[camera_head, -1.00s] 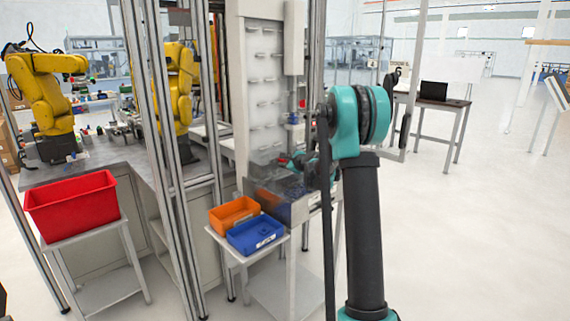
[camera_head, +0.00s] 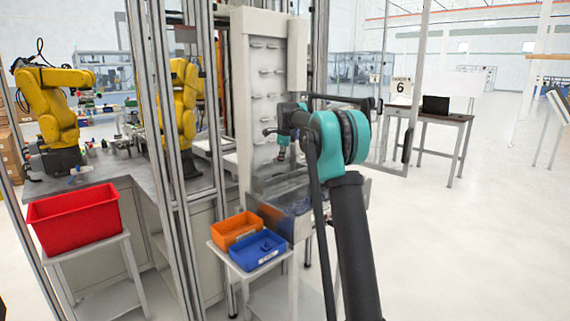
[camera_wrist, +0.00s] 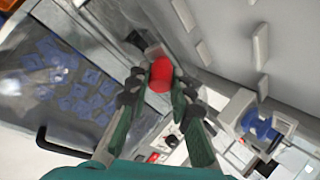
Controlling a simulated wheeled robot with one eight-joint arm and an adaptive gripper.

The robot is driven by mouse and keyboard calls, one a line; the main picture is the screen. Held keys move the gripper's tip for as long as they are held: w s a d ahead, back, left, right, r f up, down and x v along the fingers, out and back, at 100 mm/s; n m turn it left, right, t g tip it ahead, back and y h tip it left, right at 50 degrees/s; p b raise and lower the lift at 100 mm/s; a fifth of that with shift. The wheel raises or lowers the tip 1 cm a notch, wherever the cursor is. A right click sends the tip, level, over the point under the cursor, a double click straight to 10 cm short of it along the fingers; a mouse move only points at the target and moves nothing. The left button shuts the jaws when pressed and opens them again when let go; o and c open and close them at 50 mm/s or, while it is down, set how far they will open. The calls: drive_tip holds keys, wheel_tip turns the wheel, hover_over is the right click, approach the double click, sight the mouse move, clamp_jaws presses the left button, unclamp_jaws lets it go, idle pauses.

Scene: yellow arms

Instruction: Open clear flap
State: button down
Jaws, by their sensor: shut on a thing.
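A grey metal bin (camera_head: 299,226) stands at the foot of the white cabinet. The clear flap (camera_wrist: 28,81) appears as a see-through sheet with blue pieces (camera_wrist: 65,80) behind it, left of my gripper in the wrist view. Its exact edges and angle are hard to tell. My gripper (camera_wrist: 160,82) is shut on a red knob (camera_wrist: 160,70), which shows between its dark fingertips. Whether the knob joins the flap is hidden. In the head view my gripper (camera_head: 281,152) is small, above the bin and in front of the cabinet.
The white cabinet (camera_head: 268,95) with rows of small ledges rises close behind my gripper. An orange tray (camera_head: 236,229) and a blue tray (camera_head: 257,250) sit on a small table left of the bin. Metal frame posts (camera_head: 158,130) stand farther left. Floor at right is open.

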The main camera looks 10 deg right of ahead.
drive_tip(key=shift+w+a+r+g+h, duration=0.3)
drive_tip(key=shift+w+a+r+g, duration=0.2)
drive_tip(key=shift+w+r, duration=0.1)
drive_tip(key=shift+w+a+r, duration=0.55)
drive_tip(key=shift+w, duration=0.2)
drive_tip(key=shift+w+a+r, duration=0.35)
drive_tip(key=shift+w+a, duration=0.25)
drive_tip(key=shift+w, duration=0.2)
drive_tip(key=shift+a, duration=0.1)
